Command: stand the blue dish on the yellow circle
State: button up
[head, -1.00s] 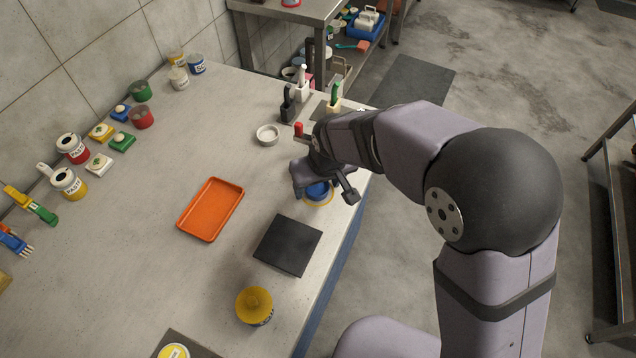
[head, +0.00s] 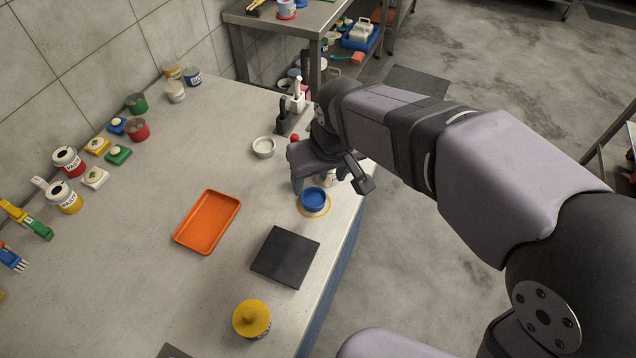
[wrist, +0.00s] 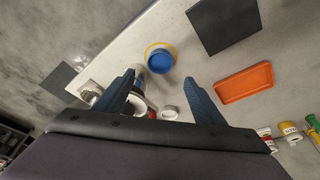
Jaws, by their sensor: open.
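The blue dish (head: 313,199) stands upright on the yellow circle (head: 327,212) near the table's right edge. In the wrist view the dish (wrist: 160,62) also sits on the yellow circle (wrist: 147,49), whose rim shows along one side. My gripper (head: 325,184) is just behind the dish in the head view, apart from it. In the wrist view its two fingers (wrist: 158,82) are spread wide and nothing is held between them.
A black square plate (head: 285,257) and an orange tray (head: 207,221) lie nearby. A small white dish (head: 263,147) stands left of my gripper. A yellow-lidded pot (head: 251,318) is at the front. Utensil holders (head: 284,122) stand behind my gripper.

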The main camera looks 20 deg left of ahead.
jog(key=w+d+f+m+h, duration=0.1)
jog(key=d+f+m, duration=0.1)
jog(key=d, duration=0.7)
jog(key=d+f+m+h, duration=0.1)
jog(key=d+f+m, duration=0.1)
jog(key=d, duration=0.7)
jog(key=s+d+f+m+g, duration=0.1)
jog(key=s+d+f+m, duration=0.1)
jog(key=s+d, duration=0.2)
jog(key=s+d+f+m+g, duration=0.1)
jog(key=s+d+f+m, duration=0.2)
jog(key=d, duration=0.7)
jog(key=shift+s+d+f, duration=0.2)
jog(key=shift+s+f, duration=0.15)
jog(key=shift+s, duration=0.55)
notch_tip(320, 180, up, 9)
jog(key=p, duration=0.8)
jog(key=shift+f+p, duration=0.15)
jog(key=shift+p, duration=0.2)
